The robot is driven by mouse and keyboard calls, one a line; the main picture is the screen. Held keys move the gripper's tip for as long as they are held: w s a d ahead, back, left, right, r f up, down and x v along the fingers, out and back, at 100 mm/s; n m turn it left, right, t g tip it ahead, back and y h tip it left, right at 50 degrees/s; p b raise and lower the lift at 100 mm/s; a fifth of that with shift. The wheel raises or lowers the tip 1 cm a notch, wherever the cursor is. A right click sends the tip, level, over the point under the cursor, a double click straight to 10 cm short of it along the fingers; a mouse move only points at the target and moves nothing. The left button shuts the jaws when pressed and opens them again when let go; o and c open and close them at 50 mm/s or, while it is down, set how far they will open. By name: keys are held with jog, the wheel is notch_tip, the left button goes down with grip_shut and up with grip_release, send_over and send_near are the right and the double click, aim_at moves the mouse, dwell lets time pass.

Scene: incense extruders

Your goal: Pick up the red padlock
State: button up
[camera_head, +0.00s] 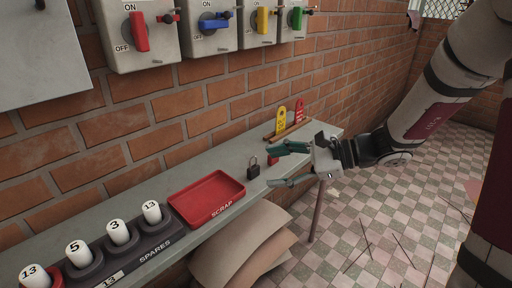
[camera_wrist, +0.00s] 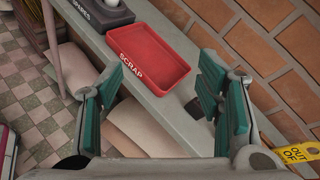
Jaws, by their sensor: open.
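A black padlock (camera_head: 253,171) stands upright on the shelf just left of the fingertips. In the wrist view my gripper (camera_wrist: 160,78) is open, with a dark object (camera_wrist: 193,108), likely the black padlock, beside the right finger. I cannot make out the red padlock in the wrist view.
A red SCRAP tray (camera_head: 207,193) lies on the shelf (camera_head: 232,151), left of the black padlock. A SPARES rack (camera_head: 150,240) with numbered white pieces is further left. Yellow and red tags (camera_head: 290,115) stand in a wooden holder. Switch boxes (camera_head: 139,35) hang on the brick wall.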

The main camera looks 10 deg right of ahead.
jog(key=w+d+f+m+t+b, duration=0.2)
jog(key=w+d+f+m+t, duration=0.25)
jog(key=w+d+f, duration=0.2)
jog(key=m+t+h+b, duration=0.3)
jog(key=m+t, duration=0.1)
jog(key=m, duration=0.3)
send_near(286, 169)
notch_tip(286, 169, up, 3)
jog(key=w+a, duration=0.1)
jog(key=w, duration=0.1)
jog(key=b+x, duration=0.1)
jog(key=x, duration=0.6)
jog(key=shift+w+a, duration=0.15)
jog(key=shift+a, duration=0.15)
jog(key=shift+a+b+x, duration=0.2)
jog(key=shift+b+x, duration=0.55)
jog(key=shift+x, duration=2)
jog(key=shift+r, duration=0.2)
grip_shut()
jog(key=shift+r, duration=0.5)
jog(key=r+p, duration=0.1)
jog(key=r, duration=0.1)
jog(key=shift+s+r+p, duration=0.3)
jog(key=shift+r+p, duration=0.05)
jog(key=shift+r, duration=0.05)
jog(key=s+d+r+p, duration=0.1)
jog(key=s+d, duration=0.4)
jog(key=s, duration=1)
jog(key=shift+p, duration=0.8)
